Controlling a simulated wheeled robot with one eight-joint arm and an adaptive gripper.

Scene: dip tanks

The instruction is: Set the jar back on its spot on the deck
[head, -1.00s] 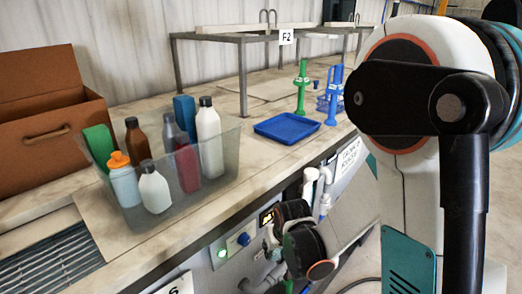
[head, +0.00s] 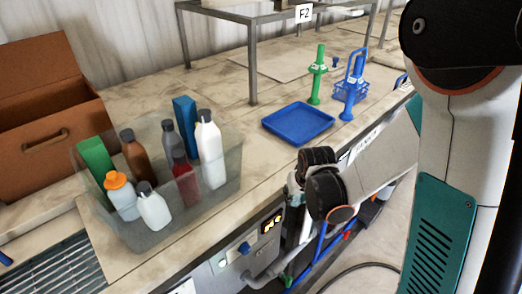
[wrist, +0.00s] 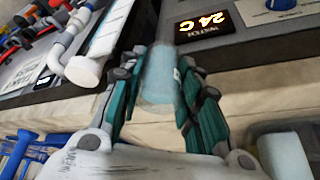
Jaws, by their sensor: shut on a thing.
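My gripper (wrist: 160,95) shows in the wrist view with its teal-backed fingers on either side of a pale, translucent jar (wrist: 158,78). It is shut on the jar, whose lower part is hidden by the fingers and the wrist. The deck (head: 262,92) is the pale, stained worktop in the head view. The jar does not show clearly in the head view; my dark arm joints are in front of the deck's near edge there. I cannot tell which spot on the deck is the jar's.
A clear bin (head: 225,185) of bottles stands at left on the deck, near a brown box (head: 45,140). A blue tray (head: 297,137), green stand (head: 317,75) and blue rack (head: 351,92) are farther right. A metal frame (head: 252,60) stands behind. Pipes and a lit display (wrist: 203,22) front the counter.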

